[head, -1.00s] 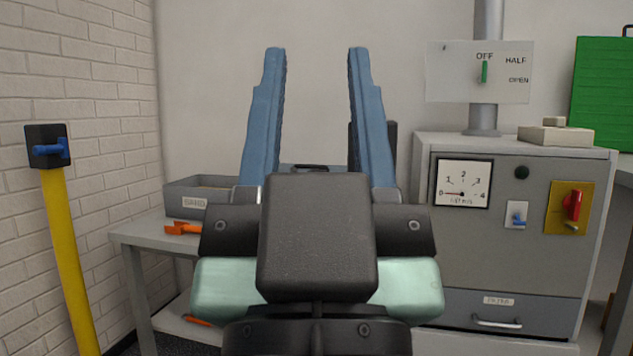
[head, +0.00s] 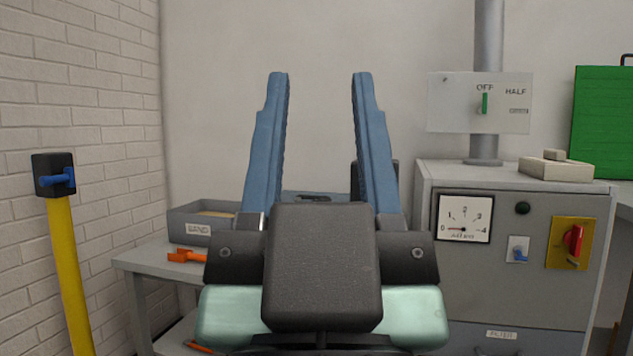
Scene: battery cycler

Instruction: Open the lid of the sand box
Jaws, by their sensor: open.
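The sand box (head: 187,229) is a grey box labelled SAND on the table at the left. Its left part shows an open top with tan sand (head: 216,211) inside. Right of that, a blue-grey surface with a dark handle (head: 314,198) shows between my fingers; it may be the lid, but my gripper hides most of it and its join to the box. My gripper (head: 320,78) is open, its two blue fingers pointing up and forward in the middle of the view. Nothing shows between the fingertips but wall.
An orange tool (head: 186,256) lies at the front of the table (head: 140,258). A yellow post (head: 66,270) with a blue lever stands at the left. A grey cabinet (head: 470,275) with gauge and switches stands at the right, holding a beige block (head: 556,168). A dark object (head: 394,176) stands behind the right finger.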

